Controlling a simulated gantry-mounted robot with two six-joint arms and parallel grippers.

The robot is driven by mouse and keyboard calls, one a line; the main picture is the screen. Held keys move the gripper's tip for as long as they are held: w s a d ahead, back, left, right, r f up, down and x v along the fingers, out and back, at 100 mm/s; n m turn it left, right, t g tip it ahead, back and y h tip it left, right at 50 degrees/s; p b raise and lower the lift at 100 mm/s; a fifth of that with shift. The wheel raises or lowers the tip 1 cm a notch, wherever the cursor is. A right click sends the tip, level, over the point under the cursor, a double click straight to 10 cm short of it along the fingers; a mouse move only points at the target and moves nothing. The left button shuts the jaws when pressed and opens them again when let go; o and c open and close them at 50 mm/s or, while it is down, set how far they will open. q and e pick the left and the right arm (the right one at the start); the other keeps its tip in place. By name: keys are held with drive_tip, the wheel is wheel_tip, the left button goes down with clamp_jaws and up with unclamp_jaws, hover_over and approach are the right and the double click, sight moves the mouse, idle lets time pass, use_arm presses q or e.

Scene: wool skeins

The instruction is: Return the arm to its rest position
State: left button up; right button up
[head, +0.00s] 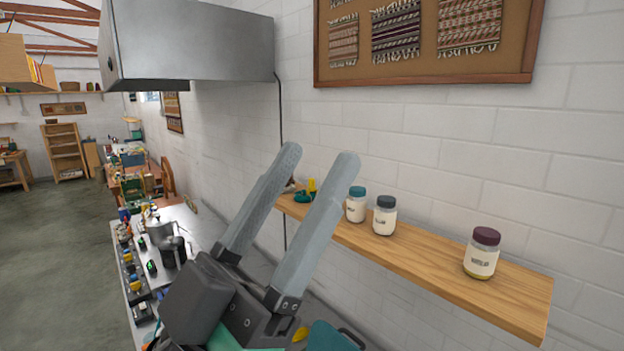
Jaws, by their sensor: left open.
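My left gripper (315,158) is in the lower middle of the head view, pointing up and to the right. Its two long grey fingers are spread apart, with nothing between them that I can see it holding. The fingers stand in front of the far left part of a wooden wall shelf (440,262) and hide some of it. My right gripper is not in view.
Jars with a teal lid (356,205), a dark lid (384,216) and a maroon lid (481,254) stand on the shelf. Small green and yellow items (306,195) sit by the fingers. A metal hood (190,45) hangs upper left. A cluttered counter (205,222) lies below.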

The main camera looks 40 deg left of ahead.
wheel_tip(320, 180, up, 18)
drive_tip(key=p, duration=1.8)
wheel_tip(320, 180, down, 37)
drive_tip(key=b, duration=3.7)
